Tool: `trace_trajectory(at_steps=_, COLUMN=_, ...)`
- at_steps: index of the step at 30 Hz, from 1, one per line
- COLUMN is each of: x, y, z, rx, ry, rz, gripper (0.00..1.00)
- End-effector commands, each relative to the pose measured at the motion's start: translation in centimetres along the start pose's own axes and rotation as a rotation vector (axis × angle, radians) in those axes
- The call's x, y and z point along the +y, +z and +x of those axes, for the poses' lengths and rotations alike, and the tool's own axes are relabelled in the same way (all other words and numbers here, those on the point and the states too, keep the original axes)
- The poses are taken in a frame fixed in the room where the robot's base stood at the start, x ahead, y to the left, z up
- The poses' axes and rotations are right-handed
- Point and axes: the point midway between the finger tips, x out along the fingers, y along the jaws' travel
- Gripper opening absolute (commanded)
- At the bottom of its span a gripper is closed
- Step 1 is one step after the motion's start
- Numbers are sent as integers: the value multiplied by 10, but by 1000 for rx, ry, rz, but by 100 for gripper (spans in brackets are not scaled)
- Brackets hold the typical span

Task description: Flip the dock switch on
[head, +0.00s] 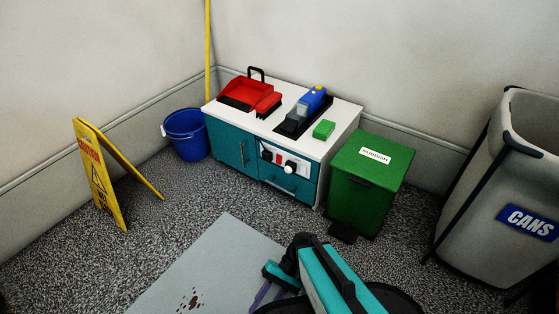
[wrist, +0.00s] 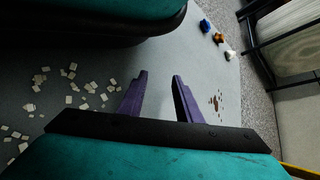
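A blue hand vacuum (head: 312,99) lies in a black dock (head: 292,127) on the cabinet top. My gripper (wrist: 159,77) is open and empty in the wrist view, its two purple fingers apart over the grey floor. In the head view my arm is low at the front, well short of the cabinet.
On the cabinet top are a red dustpan (head: 238,92) and a green block (head: 324,129). A green rubbish bin (head: 368,190) stands right of the cabinet, a blue bucket (head: 187,136) and yellow floor sign (head: 99,175) left. White scraps (wrist: 73,72) litter the floor. A cans bin (head: 490,195) is far right.

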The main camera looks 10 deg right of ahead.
Motion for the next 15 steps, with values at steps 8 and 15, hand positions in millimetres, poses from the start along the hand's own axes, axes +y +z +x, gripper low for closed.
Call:
trace_trajectory(at_steps=8, x=0, y=0, z=0, rx=3, ry=5, rz=3, gripper=13)
trace_trajectory(at_steps=15, x=-4, y=8, z=-7, rx=8, ry=16, rz=6, gripper=0)
